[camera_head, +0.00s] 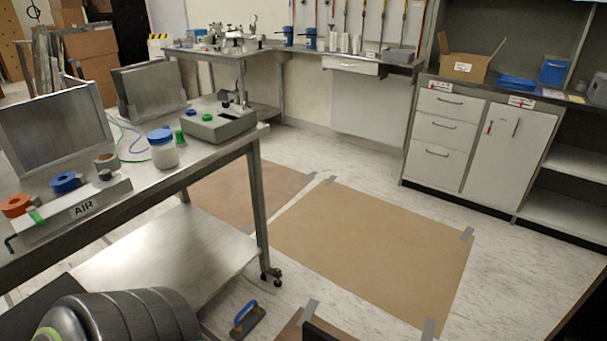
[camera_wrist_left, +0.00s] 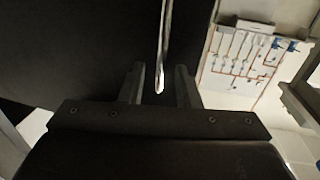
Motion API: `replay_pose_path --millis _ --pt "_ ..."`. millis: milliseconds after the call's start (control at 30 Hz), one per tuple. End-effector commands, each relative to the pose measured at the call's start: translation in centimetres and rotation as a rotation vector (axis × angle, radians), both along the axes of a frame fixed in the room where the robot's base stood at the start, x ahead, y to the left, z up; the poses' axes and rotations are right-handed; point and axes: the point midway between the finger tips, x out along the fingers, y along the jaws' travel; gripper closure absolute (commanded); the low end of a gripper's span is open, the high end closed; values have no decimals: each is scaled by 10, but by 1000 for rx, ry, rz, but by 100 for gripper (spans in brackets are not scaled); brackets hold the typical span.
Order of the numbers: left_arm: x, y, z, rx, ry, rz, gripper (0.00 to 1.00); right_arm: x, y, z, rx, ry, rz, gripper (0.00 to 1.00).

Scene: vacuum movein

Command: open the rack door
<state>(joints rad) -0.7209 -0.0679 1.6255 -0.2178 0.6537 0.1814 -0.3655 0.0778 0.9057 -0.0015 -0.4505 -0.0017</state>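In the left wrist view, my left gripper (camera_wrist_left: 160,72) has its two fingers apart. A thin, shiny bar (camera_wrist_left: 165,40), which looks like a handle, runs down from the top of the picture and ends between the fingers. There is a visible gap on both sides of the bar. Behind it is a large dark flat surface (camera_wrist_left: 75,45), which may be the rack door; its full outline is not visible. The rack door cannot be made out in the head view. Neither gripper shows in the head view, and my right gripper is in no view.
A steel workbench (camera_head: 215,155) stands at left, with a wheeled leg. A blue-handled tool (camera_head: 247,318) lies on the floor. Brown sheets (camera_head: 375,250) are taped to the open floor. White cabinets (camera_head: 440,140) line the back right. A tool wall (camera_wrist_left: 243,55) shows in the wrist view.

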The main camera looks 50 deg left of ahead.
Motion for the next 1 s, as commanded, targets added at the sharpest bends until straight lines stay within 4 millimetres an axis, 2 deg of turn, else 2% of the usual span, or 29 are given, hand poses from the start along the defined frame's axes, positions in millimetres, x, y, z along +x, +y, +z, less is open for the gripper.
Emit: replay_pose_path --millis 333,467,567,833,1000 --pt "-1 0 -1 0 2 0 70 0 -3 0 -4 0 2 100" --pt "-12 -1 -1 0 4 1 70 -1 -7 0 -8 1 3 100" --pt "-29 -2 -2 -1 6 2 70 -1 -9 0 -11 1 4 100" --pt "-95 -7 -2 -2 7 2 70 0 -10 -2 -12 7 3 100" --pt "-134 -10 -2 0 6 1 70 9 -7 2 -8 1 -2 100"
